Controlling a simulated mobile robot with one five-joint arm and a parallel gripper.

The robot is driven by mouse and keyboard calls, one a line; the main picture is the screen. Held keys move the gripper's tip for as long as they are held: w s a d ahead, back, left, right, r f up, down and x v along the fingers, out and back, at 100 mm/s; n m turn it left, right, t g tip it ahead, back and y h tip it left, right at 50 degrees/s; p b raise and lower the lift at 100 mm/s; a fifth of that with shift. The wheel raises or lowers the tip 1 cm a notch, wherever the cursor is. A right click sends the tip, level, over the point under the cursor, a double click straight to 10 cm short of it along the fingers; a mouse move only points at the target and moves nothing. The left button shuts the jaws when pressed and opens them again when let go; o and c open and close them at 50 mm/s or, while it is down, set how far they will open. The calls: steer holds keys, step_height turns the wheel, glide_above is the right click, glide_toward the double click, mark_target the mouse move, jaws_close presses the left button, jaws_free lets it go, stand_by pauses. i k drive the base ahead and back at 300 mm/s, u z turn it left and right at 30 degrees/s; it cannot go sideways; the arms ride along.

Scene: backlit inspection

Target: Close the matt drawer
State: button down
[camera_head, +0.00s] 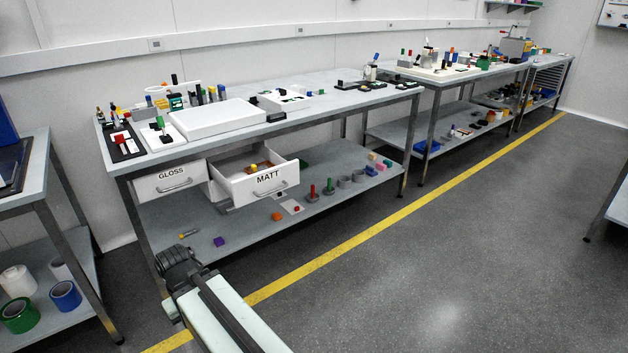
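The matt drawer (268,187) hangs under the left end of the long workbench (330,100) and is pulled out, with its white front labelled MATT. A grey handle (271,190) crosses that front. A small yellow item and a brownish item show inside it. To its left, the gloss drawer (160,184) sits closer in under the top. My gripper (180,262) is at the lower left, in front of the bench and apart from the matt drawer, lower and to its left. Its fingers are dark and small here, so I cannot tell their opening.
The bench's lower shelf (235,240) holds several small coloured parts. A bench leg (148,240) stands just behind my gripper. Another table (45,185) with tape rolls is at the left. The grey floor (430,270) to the right is clear, crossed by a yellow line.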

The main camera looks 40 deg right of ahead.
mark_target(226, 169)
steer(key=z, duration=0.15)
steer(key=i, duration=1)
steer(key=u, duration=0.05)
